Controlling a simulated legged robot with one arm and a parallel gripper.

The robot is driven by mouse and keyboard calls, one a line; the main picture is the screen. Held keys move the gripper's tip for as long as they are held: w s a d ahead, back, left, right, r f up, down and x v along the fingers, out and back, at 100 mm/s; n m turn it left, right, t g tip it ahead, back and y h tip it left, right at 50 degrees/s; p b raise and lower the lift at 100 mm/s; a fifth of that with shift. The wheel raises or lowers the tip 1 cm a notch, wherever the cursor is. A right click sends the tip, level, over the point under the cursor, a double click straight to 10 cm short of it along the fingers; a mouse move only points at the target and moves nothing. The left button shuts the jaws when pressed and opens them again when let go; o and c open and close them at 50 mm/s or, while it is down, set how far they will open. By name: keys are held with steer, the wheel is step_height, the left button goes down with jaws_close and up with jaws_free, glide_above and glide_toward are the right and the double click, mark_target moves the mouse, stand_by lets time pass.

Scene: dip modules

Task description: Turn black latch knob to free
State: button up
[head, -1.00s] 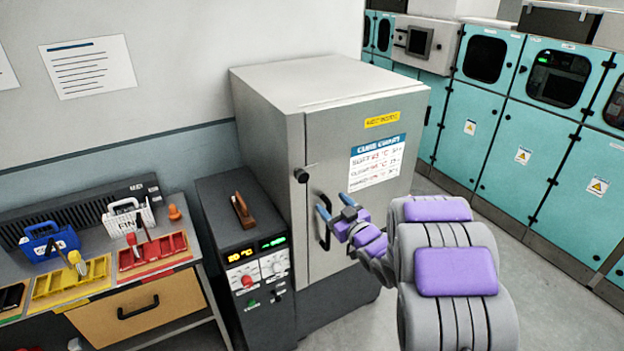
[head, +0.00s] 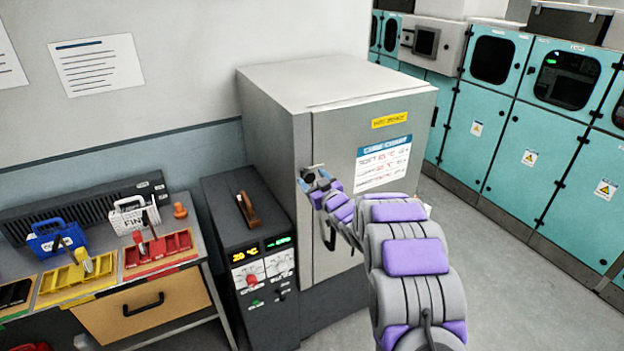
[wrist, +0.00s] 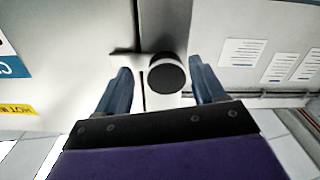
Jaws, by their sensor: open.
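The black latch knob (wrist: 166,74) is a round black cylinder standing out by the door seam of the grey oven cabinet (head: 345,100). In the wrist view it lies between the two blue fingers of my gripper (wrist: 160,88), nearer the right finger, with gaps on both sides. My gripper is open and holds nothing. In the head view my gripper (head: 312,182) is at the knob by the door's upper left edge and hides most of it. The black door handle (head: 329,228) is below, partly behind my arm.
A black control unit (head: 250,260) with a lit display stands left of the cabinet. A bench with a blue basket (head: 55,240), a white basket (head: 133,215) and coloured trays is farther left. Teal cabinets (head: 530,140) line the right, with clear floor before them.

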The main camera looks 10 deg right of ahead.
steer(key=shift+w+a, duration=0.5)
steer(key=shift+a, duration=0.4)
steer(key=shift+d, duration=0.65)
steer(key=c, duration=0.3)
steer(key=shift+a, duration=0.35)
steer(key=c, duration=0.6)
steer(key=shift+d, duration=0.15)
jaws_close()
